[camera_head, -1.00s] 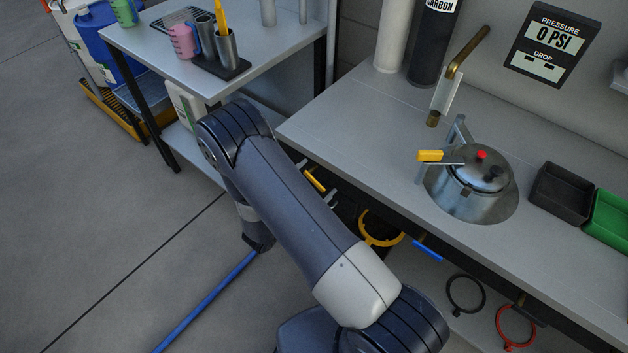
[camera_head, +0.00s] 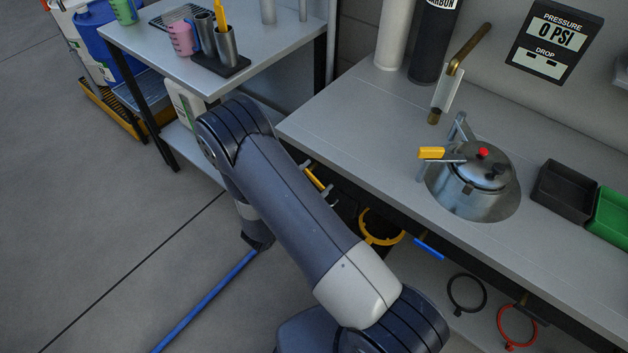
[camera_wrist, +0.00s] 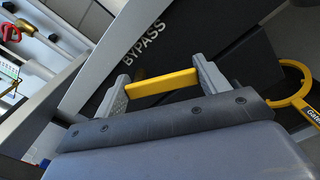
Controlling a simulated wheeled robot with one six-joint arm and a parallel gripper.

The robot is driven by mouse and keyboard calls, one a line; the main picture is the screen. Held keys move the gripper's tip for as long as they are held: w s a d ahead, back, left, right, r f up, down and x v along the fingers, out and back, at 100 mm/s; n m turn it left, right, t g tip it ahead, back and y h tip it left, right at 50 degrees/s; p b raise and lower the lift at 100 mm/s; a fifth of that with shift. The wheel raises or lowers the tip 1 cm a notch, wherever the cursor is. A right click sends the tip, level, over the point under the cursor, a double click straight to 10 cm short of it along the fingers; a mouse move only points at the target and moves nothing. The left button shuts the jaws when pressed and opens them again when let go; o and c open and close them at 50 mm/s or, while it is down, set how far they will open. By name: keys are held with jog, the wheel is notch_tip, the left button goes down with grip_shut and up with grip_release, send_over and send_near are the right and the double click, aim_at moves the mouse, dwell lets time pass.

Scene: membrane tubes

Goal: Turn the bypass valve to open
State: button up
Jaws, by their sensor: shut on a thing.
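The bypass valve's yellow handle (camera_wrist: 160,88) spans the gap between the two fingers of my gripper (camera_wrist: 162,80) in the wrist view. The fingers are shut on its two ends. A dark panel (camera_wrist: 195,35) behind it bears the word BYPASS. In the head view, my arm hides most of the gripper. A short yellow piece of the handle (camera_head: 316,179) shows past the arm, under the bench's front edge, with grey fingertips (camera_head: 318,180) at its ends. The valve body is hidden, and I cannot tell its open or closed position.
A yellow ring (camera_head: 381,238), a blue handle (camera_head: 429,248), a black ring (camera_head: 466,294) and a red ring (camera_head: 516,326) are right of the gripper, below the bench (camera_head: 380,135). The gauge (camera_head: 553,42) reads 0 PSI.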

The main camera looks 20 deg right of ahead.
jog(key=m+b, duration=0.1)
jog(key=b, duration=0.1)
jog(key=f+m+b, duration=0.1)
jog(key=b, duration=0.2)
jog(key=shift+w+a+f+m, duration=0.15)
jog(key=shift+f+m, duration=0.1)
jog(key=shift+m, duration=0.15)
jog(key=m+b, duration=0.1)
jog(key=b, duration=0.2)
jog(key=m+b, duration=0.2)
jog(key=b, duration=0.1)
jog(key=shift+w+a+f+m, duration=0.1)
jog(key=shift+w+f+m, duration=0.1)
jog(key=shift+f+m, duration=0.15)
jog(key=m+b, duration=0.1)
jog(key=b, duration=0.1)
jog(key=m+b, duration=0.1)
jog(key=b, duration=0.2)
jog(key=m+b, duration=0.2)
jog(key=shift+w+a+f, duration=0.1)
jog(key=shift+w+a, duration=0.15)
jog(key=shift+w, duration=0.1)
jog(key=m+b, duration=0.1)
jog(key=b, duration=0.2)
jog(key=shift+w+a+m, duration=0.1)
jog(key=shift+w+m, duration=0.05)
jog(key=shift+m, duration=0.1)
jog(key=shift+r, duration=0.3)
jog(key=o, duration=1)
jog(key=shift+a, duration=0.15)
